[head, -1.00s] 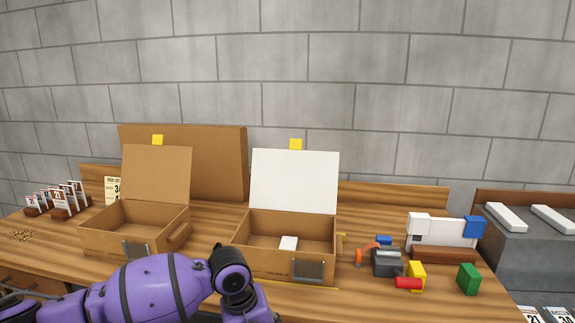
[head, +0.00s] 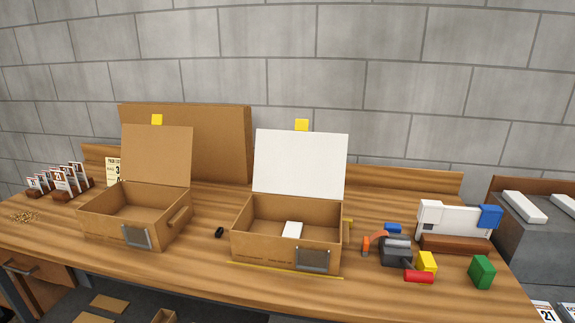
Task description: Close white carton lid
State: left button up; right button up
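The white carton lid (head: 300,164) stands open and upright at the back of its carton, with a yellow tab (head: 301,125) on its top edge. The carton (head: 258,249) below it is a brown box with a grey plate on its front. A small white block (head: 292,230) lies inside. Neither of my grippers is in the head view.
A second open carton (head: 105,227) with a brown lid (head: 157,155) stands to the left. A small black object (head: 219,232) lies between the cartons. Tools and coloured blocks, including a green block (head: 481,272), lie to the right. The table front is mostly clear.

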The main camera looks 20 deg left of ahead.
aim_at(300, 163)
jog(key=i+u, duration=0.35)
jog(key=i, duration=0.25)
jog(key=i+l+u, duration=0.25)
jog(key=i+u, duration=0.15)
jog(key=i, duration=0.35)
jog(key=j+z, duration=0.45)
jog(key=j, duration=0.3)
jog(key=k+j+z, duration=0.1)
jog(key=j+z, duration=0.35)
jog(key=j, duration=0.3)
jog(key=k+l+u, duration=0.35)
jog(key=k, duration=0.15)
